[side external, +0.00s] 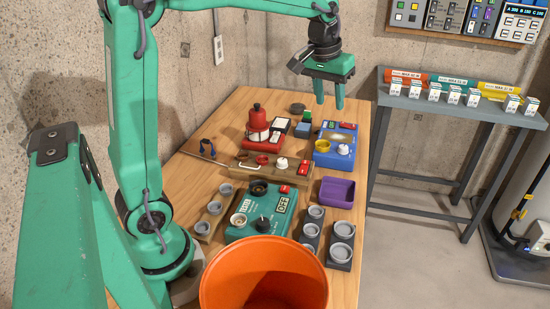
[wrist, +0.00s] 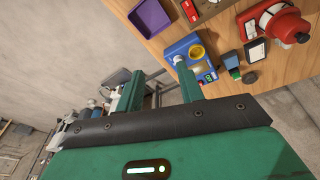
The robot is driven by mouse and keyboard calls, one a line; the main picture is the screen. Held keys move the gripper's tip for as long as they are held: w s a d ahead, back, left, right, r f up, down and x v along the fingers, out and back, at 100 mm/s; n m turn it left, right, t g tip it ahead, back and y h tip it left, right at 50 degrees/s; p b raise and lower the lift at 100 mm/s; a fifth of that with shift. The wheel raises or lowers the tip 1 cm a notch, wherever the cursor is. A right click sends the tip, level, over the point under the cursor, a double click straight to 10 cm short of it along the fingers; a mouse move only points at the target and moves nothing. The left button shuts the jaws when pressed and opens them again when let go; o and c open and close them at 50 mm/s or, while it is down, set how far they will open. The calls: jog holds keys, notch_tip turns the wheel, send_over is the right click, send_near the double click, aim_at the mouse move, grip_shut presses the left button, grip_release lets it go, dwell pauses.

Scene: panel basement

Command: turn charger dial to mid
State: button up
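A blue box (side external: 336,147), which looks like the charger, stands at the table's far right. It carries a small display, a yellow ring (side external: 323,146) and a pale round knob (side external: 343,149); the dial's setting is too small to read. The box also shows in the wrist view (wrist: 186,48), with the yellow ring (wrist: 197,51) on top; a finger partly covers its near side. My gripper (side external: 329,105) hangs above the table's far end, with its fingers pointing down. Its fingers are apart with nothing between them, also in the wrist view (wrist: 157,67).
A red device (side external: 264,138) with a red rounded top stands left of the blue box. A wooden block (side external: 245,170), purple tray (side external: 337,191), teal tester (side external: 262,222) reading OFF, several grey cups and an orange bucket (side external: 220,285) stand nearer. A grey side table (side external: 450,112) stands right.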

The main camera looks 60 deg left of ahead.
jog(key=w+a+f+n+g, duration=0.15)
jog(key=w+a+f, duration=0.35)
jog(key=w, duration=0.5)
jog(key=n, duration=0.2)
send_near(344, 147)
jog(key=shift+w+g, duration=0.25)
jog(key=shift+g, duration=0.2)
jog(key=shift+w+a+f, duration=0.15)
jog(key=shift+w+f, duration=0.05)
jog(key=shift+f, duration=0.2)
jog(key=shift+f, duration=3.9)
jog(key=shift+c, duration=0.2)
jog(key=c, duration=0.7)
